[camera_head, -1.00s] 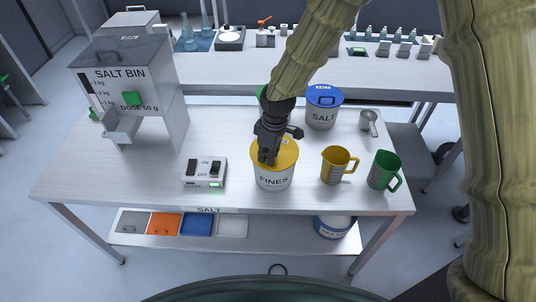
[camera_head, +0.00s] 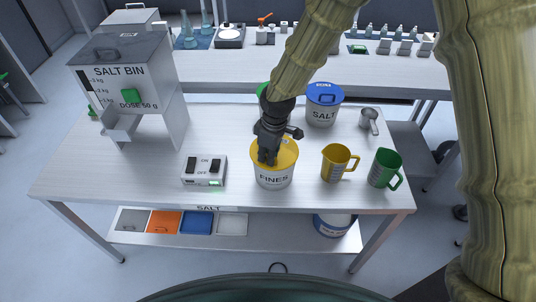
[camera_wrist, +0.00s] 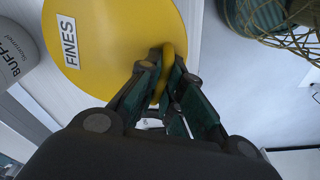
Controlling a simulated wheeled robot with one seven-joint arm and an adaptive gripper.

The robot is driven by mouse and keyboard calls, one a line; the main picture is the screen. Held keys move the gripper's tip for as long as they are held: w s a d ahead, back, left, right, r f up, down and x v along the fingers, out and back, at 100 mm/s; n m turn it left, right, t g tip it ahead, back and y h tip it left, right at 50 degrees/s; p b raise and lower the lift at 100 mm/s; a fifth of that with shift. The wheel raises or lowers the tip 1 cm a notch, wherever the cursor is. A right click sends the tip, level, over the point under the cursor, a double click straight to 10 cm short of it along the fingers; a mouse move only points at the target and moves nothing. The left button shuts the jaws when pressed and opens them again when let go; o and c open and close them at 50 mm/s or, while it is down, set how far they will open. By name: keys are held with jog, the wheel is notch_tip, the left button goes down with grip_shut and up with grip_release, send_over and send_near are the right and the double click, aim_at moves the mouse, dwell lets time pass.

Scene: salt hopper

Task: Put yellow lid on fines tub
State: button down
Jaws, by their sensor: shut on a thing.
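The fines tub (camera_head: 274,178) is white, labelled FINES, and stands upright at the front middle of the table. The yellow lid (camera_head: 290,152) lies over its mouth in the head view, looking about level; a small gap beneath cannot be ruled out. In the wrist view the yellow lid (camera_wrist: 110,40) carries a FINES label. My gripper (camera_head: 267,160) is above the lid, fingers pointing down. In the wrist view my gripper (camera_wrist: 168,75) is shut on the lid's yellow handle (camera_wrist: 163,72). The tub's inside is hidden.
A switch box (camera_head: 204,171) stands left of the tub. A yellow jug (camera_head: 336,165) and a green jug (camera_head: 382,171) are right. A blue-lidded salt tub (camera_head: 322,110) and a metal scoop (camera_head: 369,121) stand behind. The salt bin (camera_head: 122,80) is at left.

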jog(key=c, duration=1.5)
grip_release()
jog(key=shift+r, duration=0.1)
notch_tip(320, 180, up, 12)
jog(key=d, duration=0.1)
jog(key=shift+s+d, duration=0.15)
jog(key=shift+s, duration=0.15)
